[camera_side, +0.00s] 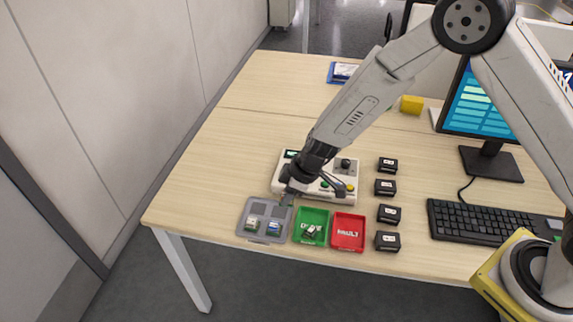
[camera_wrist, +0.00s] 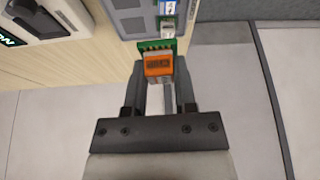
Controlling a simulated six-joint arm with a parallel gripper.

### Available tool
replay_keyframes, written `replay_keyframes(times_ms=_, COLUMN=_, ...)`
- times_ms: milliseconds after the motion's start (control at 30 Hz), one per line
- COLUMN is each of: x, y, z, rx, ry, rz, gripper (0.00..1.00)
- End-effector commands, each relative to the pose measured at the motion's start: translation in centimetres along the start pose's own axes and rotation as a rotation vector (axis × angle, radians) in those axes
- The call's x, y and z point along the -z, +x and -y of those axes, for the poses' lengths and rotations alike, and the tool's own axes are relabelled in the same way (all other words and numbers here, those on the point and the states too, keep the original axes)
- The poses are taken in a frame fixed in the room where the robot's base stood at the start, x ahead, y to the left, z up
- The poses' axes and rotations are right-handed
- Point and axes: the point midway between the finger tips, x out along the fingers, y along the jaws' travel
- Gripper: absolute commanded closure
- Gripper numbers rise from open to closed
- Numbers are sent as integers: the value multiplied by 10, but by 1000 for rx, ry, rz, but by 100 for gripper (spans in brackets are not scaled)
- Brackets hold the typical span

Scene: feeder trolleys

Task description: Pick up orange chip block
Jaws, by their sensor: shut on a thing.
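In the wrist view the orange chip block (camera_wrist: 157,66) sits between my two fingertips, with a green edge showing just behind it. My gripper (camera_wrist: 160,76) is shut on it. The orange block cannot be made out in the side view. I cannot tell whether the block is clear of the tray.
Several black blocks (camera_side: 388,214), a keyboard (camera_side: 480,222) and a monitor lie further right.

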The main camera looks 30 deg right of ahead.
Motion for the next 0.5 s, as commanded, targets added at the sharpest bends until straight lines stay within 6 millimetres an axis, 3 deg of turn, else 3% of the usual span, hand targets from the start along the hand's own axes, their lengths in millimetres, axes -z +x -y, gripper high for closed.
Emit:
replay_keyframes(times_ms=200, x=-14, y=-18, z=12, rx=0, ry=1, rz=-1, gripper=100)
replay_keyframes(times_ms=500, x=-23, y=-27, z=19, rx=0, ry=-1, rz=0, gripper=100)
